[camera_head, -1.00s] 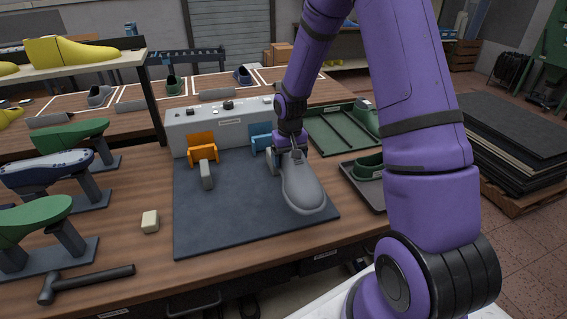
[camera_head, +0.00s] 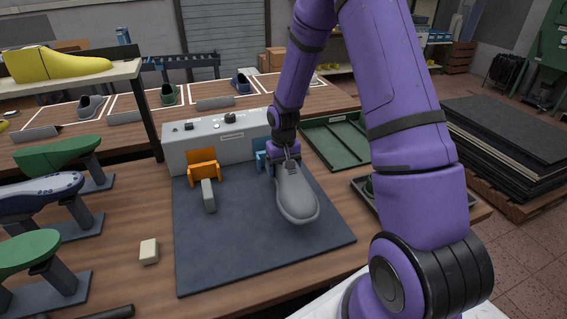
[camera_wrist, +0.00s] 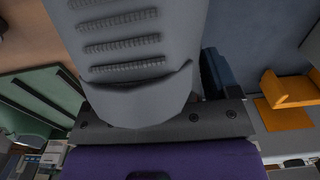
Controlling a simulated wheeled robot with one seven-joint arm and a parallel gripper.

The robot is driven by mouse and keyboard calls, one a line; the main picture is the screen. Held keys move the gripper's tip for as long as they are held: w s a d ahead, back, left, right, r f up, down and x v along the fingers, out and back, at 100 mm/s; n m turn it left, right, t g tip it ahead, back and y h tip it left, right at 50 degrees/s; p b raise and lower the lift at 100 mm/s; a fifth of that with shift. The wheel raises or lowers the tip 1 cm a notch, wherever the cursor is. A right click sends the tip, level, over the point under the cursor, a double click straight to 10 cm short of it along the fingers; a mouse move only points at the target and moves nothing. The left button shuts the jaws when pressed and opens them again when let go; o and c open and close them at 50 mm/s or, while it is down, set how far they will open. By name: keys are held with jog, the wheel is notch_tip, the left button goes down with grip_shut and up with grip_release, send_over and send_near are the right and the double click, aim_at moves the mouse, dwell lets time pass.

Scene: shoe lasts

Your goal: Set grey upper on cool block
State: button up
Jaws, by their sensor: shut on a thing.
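The grey upper (camera_head: 297,192) hangs over the dark blue mat, its toe toward the front of the bench. My gripper (camera_head: 287,160) is shut on its heel end. In the wrist view, the upper (camera_wrist: 130,45) with its lace rows fills the middle, above the dark jaw bar (camera_wrist: 160,125). The blue block (camera_head: 261,158), which I take as the cool block, is at the grey control box, just left of my gripper and partly hidden by it. Part of a blue piece also shows beside the upper in the wrist view (camera_wrist: 221,75). Whether the upper touches the block cannot be told.
An orange block (camera_head: 203,167) with a grey arm stands left of the blue one, against the control box (camera_head: 215,142). The mat (camera_head: 235,255) is clear in front. A green tray (camera_head: 335,147) lies right. Green and blue-white shoe forms on stands (camera_head: 45,195) line the left.

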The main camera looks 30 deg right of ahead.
aim_at(283, 184)
jog(key=shift+f, duration=3.35)
jog(key=shift+f, duration=0.2)
jog(key=o, duration=0.9)
jog(key=shift+r, duration=0.1)
notch_tip(283, 184, up, 11)
jog(key=shift+f, duration=0.15)
